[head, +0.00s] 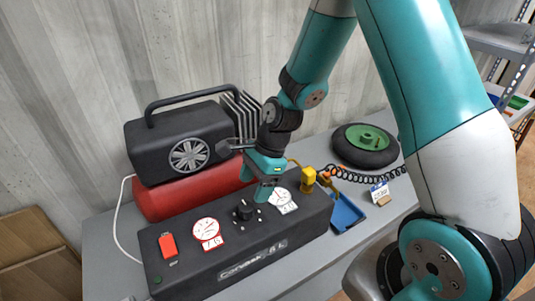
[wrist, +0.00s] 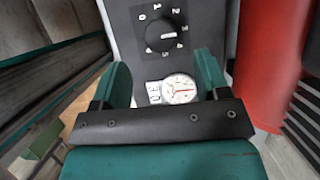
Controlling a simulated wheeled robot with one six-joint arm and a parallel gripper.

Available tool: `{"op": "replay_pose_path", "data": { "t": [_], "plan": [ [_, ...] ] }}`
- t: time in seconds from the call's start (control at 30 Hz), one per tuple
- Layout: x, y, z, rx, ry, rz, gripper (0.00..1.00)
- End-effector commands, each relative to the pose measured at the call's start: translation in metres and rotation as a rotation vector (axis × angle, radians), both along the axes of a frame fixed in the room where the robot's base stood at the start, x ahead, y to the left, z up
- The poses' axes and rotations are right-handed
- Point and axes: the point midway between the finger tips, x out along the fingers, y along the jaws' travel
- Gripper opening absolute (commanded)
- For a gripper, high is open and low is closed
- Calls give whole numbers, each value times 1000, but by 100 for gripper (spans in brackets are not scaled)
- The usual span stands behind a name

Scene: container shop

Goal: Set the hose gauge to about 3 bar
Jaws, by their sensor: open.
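The black regulator knob (head: 244,210) sits on the top of the dark control box, between two round gauges. My gripper (head: 264,192) is open and empty above the box, near the knob and this gauge, pointing down (wrist: 160,76).
A red-rimmed gauge (head: 206,231) and red switch (head: 168,245) lie left on the control box (head: 215,262). Behind stand a red tank (head: 180,195) and black motor (head: 170,145). To the right are a yellow fitting (head: 308,178), blue tray (head: 346,214) and wheel (head: 365,146).

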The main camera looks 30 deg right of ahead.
Motion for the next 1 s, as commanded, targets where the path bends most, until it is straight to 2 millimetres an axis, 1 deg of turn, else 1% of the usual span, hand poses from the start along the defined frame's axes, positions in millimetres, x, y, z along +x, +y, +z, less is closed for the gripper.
{"op": "replay_pose_path", "data": {
  "t": [0.03,0.1,0.2,0.3,0.4,0.5,0.6,1.0],
  "plan": [
    [1,-6,12,-1,-8,-4,68],
    [1,-13,29,-2,-8,-4,68],
    [1,-22,51,-2,-6,-4,68],
    [0,-30,69,-2,-4,-3,68],
    [1,-35,82,-1,-3,-2,68],
    [0,-38,91,-1,-2,-1,68],
    [0,-40,94,-2,1,-2,68],
    [0,-40,95,-1,0,-1,68]
  ]
}}
